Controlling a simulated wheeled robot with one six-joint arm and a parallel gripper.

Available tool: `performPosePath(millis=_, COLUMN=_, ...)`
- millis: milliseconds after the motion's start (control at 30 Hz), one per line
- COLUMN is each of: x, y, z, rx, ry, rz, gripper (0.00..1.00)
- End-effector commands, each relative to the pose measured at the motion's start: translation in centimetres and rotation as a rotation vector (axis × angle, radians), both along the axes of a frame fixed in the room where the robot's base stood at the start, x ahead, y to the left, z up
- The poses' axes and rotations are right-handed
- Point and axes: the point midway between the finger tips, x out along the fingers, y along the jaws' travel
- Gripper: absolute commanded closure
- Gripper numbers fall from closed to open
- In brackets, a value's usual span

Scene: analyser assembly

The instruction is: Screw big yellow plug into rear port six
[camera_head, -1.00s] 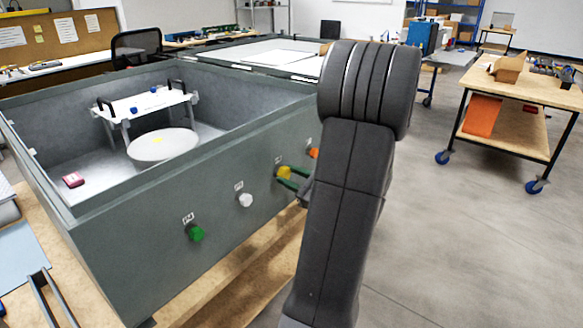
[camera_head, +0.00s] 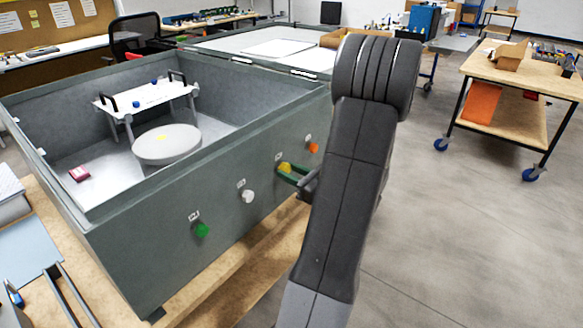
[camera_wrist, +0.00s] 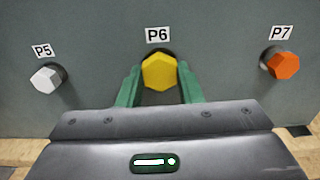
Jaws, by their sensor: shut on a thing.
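The big yellow plug (camera_wrist: 159,72) sits at the port under the P6 label (camera_wrist: 158,34) in the wrist view, its hexagonal head facing me. My gripper (camera_wrist: 160,88) is shut on it, one green finger on each side of the head. In the head view the yellow plug (camera_head: 284,168) shows at the box's side wall, with my green fingers (camera_head: 291,175) reaching to it. The port hole is mostly hidden behind the plug; a dark edge shows around it. I cannot tell how deep the plug is in.
In the wrist view a white plug (camera_wrist: 46,78) is at P5 and an orange plug (camera_wrist: 283,65) at P7. A green plug (camera_head: 202,230) is further left on the grey box (camera_head: 150,255). Open floor lies right of my arm.

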Motion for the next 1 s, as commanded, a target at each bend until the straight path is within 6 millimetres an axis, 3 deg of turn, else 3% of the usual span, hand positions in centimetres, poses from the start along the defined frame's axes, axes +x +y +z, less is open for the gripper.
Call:
performPosePath(millis=533, x=0.01, y=-0.03, z=0.10, rx=0.122, ry=0.171, rz=-0.001, gripper=1.00)
performPosePath(millis=1000, x=0.01, y=-0.03, z=0.01, rx=0.138, ry=0.193, rz=-0.001, gripper=1.00)
